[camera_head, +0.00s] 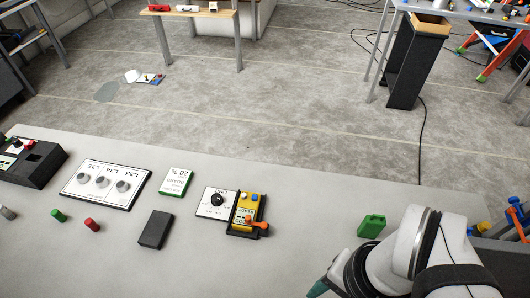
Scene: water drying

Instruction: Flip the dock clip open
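A yellow device (244,216) with a blue and a yellow button sits in a black dock (234,233) near the middle of the table. An orange clip (258,225) lies across the lower part of the device, and its end sticks out past the dock's right side. My arm comes in from the lower right. Of my gripper, a teal fingertip (318,289) shows at the bottom edge, right of and nearer than the dock and apart from it. The rest of the gripper is cut off or hidden, so its opening does not show.
A white dial panel (210,210) stands just left of the dock. A green block (371,226) lies to the right, near my arm. Further left are a dark box (156,229), a green-white box (175,182) and a three-knob panel (104,184). Table between dock and green block is clear.

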